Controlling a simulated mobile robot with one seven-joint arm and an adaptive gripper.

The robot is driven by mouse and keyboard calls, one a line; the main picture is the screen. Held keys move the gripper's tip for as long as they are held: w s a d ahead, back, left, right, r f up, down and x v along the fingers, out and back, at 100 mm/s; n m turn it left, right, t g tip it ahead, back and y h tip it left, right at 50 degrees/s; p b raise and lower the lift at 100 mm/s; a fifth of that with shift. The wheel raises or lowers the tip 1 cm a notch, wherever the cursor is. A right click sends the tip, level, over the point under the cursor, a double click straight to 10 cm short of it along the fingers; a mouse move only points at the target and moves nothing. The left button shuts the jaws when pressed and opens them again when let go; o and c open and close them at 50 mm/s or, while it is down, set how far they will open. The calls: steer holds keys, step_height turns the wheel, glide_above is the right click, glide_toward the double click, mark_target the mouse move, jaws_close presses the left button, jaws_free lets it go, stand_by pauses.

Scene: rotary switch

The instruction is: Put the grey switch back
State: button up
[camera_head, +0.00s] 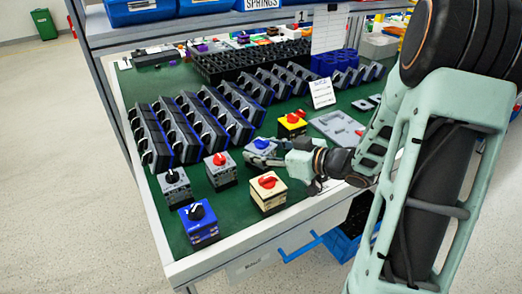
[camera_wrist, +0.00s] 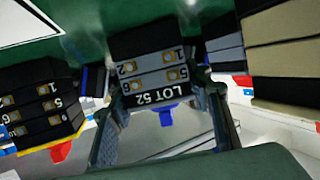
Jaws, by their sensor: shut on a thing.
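My gripper (camera_head: 268,157) is shut on a grey and black switch with a blue knob (camera_head: 261,145), at the middle of the green table top. In the wrist view the held switch (camera_wrist: 152,75) sits between the two fingers, its "LOT 52" label and numbered terminals facing the camera. Its blue knob shows at the lower end there. I cannot tell whether its base touches the table. Two other grey switches stand to the left: one with a red knob (camera_head: 220,171) and one with a black knob (camera_head: 174,188).
A cream switch (camera_head: 268,197) stands just in front of my gripper, a yellow one (camera_head: 292,124) just behind. A blue switch (camera_head: 200,226) stands at the front left. Rows of black and blue units (camera_head: 200,118) fill the back left. A small sign (camera_head: 321,93) stands behind.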

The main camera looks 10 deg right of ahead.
steer(key=o, duration=1.2)
steer(key=shift+f, duration=0.1)
steer(key=shift+c, duration=0.2)
steer(key=shift+s+d+r, duration=0.1)
steer(key=shift+r, duration=0.15)
steer(key=p+v, duration=0.3)
steer(key=v, duration=0.8)
steer(key=shift+s+d, duration=0.25)
